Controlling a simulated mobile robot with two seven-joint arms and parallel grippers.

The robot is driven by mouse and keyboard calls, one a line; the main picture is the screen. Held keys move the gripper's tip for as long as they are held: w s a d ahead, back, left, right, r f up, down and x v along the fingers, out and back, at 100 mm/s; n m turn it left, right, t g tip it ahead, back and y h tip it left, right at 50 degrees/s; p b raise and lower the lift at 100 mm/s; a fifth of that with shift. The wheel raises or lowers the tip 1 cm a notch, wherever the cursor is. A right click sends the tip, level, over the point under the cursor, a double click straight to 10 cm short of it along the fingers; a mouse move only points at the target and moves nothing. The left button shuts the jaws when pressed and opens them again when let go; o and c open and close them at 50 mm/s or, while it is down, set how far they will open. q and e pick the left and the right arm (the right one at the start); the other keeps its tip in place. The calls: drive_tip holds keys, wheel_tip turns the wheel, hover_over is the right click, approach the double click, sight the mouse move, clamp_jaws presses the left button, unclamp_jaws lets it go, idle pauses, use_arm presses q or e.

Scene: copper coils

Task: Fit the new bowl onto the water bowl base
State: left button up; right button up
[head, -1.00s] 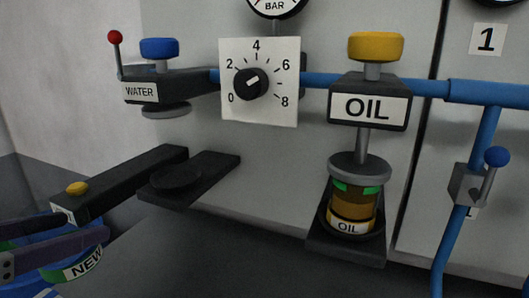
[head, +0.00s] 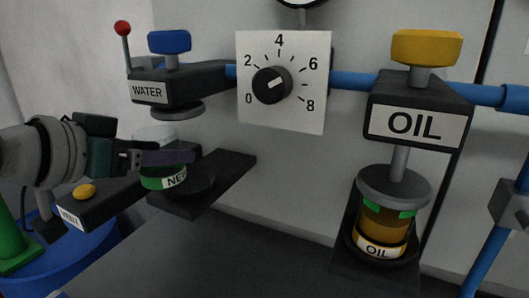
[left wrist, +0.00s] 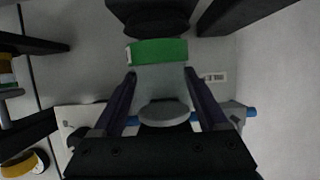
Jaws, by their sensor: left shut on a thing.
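The new bowl, a clear cup with a green band and a "NEW" label (head: 165,180), is upright between my left gripper's fingers. My left gripper (head: 168,158) is shut on it. In the head view the bowl overlaps the left part of the black round seat (head: 201,186) on the low shelf, below the WATER head (head: 148,92) and its grey collar (head: 177,111). In the left wrist view the green band (left wrist: 158,52) lies close to the black seat (left wrist: 150,22), with the grey collar (left wrist: 163,113) on the other side. I cannot tell whether bowl and seat touch. My right gripper is not in view.
A black VENT arm with a yellow button (head: 85,192) lies left of the seat. A dial panel (head: 283,82) and the OIL unit (head: 415,122) with its filled bowl (head: 383,230) stand to the right. A blue tub (head: 75,262) is at lower left.

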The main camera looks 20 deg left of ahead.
use_arm(q)
drive_tip(key=w, duration=0.5)
drive_tip(key=shift+d, duration=0.2)
drive_tip(key=shift+s+f, duration=0.1)
drive_tip(key=shift+f, duration=1.65)
drive_tip(key=shift+f+b, duration=0.1)
drive_tip(key=shift+b, duration=0.2)
drive_tip(key=o, duration=1.4)
